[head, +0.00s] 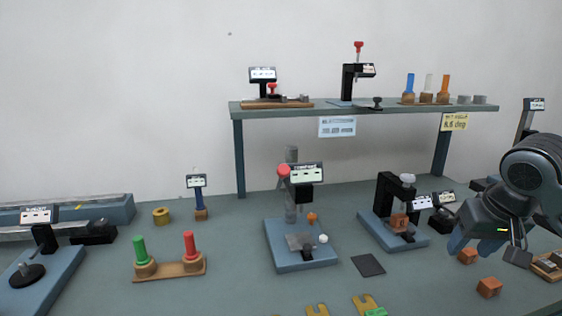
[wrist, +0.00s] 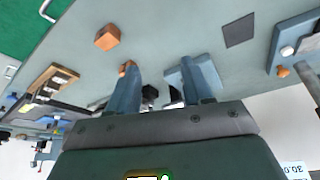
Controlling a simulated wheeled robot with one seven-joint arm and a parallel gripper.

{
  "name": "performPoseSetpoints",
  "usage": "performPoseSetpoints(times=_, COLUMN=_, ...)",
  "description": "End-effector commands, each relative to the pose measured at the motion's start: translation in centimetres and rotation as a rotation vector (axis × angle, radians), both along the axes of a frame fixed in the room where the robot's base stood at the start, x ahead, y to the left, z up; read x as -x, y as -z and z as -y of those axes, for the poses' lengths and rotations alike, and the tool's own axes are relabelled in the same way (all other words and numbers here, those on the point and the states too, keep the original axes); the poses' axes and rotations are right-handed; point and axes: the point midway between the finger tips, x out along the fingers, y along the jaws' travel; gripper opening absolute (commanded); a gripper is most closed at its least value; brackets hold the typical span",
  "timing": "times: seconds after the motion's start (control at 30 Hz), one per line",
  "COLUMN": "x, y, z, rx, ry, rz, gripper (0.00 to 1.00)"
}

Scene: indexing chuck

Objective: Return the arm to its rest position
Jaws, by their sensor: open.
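My gripper (head: 476,246) is at the right side of the bench in the head view, pointing down, above and behind the orange blocks. In the wrist view my gripper (wrist: 164,82) shows two blue-grey fingers set apart, with nothing held between them. One orange block (head: 489,287) lies on the bench in front of it, and another orange block (head: 467,256) is close below the fingers. The wrist view shows one orange block (wrist: 107,37) clear of the fingers and part of another at the left fingertip; I cannot tell whether they touch.
A black fixture (head: 389,190) on a blue base stands left of my gripper, with an orange block in it. A press with a red knob (head: 283,170) is further left. A dark square pad (head: 368,265) lies between. A raised shelf (head: 350,107) spans the back.

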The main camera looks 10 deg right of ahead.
Motion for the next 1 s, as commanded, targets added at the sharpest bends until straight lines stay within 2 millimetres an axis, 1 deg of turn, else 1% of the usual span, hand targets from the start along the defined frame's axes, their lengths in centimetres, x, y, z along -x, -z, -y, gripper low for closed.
performPoseSetpoints(times=0.07, x=0.0, y=0.0, z=0.0, rx=0.000, ry=0.000, rz=0.000, gripper=0.50)
performPoseSetpoints(times=0.1, x=-0.3, y=0.2, z=-0.7, rx=-0.013, ry=-0.010, rz=0.012, gripper=0.50)
performPoseSetpoints(times=0.27, x=-1.1, y=0.4, z=-2.4, rx=-0.048, ry=-0.034, rz=0.056, gripper=0.50)
performPoseSetpoints(times=0.47, x=-2.3, y=0.8, z=-5.2, rx=-0.107, ry=-0.072, rz=0.123, gripper=0.50)
performPoseSetpoints(times=0.57, x=-3.0, y=0.9, z=-7.1, rx=-0.146, ry=-0.093, rz=0.170, gripper=0.50)
performPoseSetpoints(times=0.77, x=-4.3, y=1.2, z=-11.9, rx=-0.250, ry=-0.140, rz=0.291, gripper=0.50)
performPoseSetpoints(times=0.87, x=-4.9, y=1.4, z=-15.3, rx=-0.323, ry=-0.162, rz=0.375, gripper=0.50)
performPoseSetpoints(times=0.9, x=-5.0, y=1.4, z=-16.7, rx=-0.355, ry=-0.168, rz=0.413, gripper=0.50)
performPoseSetpoints(times=1.0, x=-5.1, y=1.6, z=-20.1, rx=-0.433, ry=-0.173, rz=0.512, gripper=0.50)
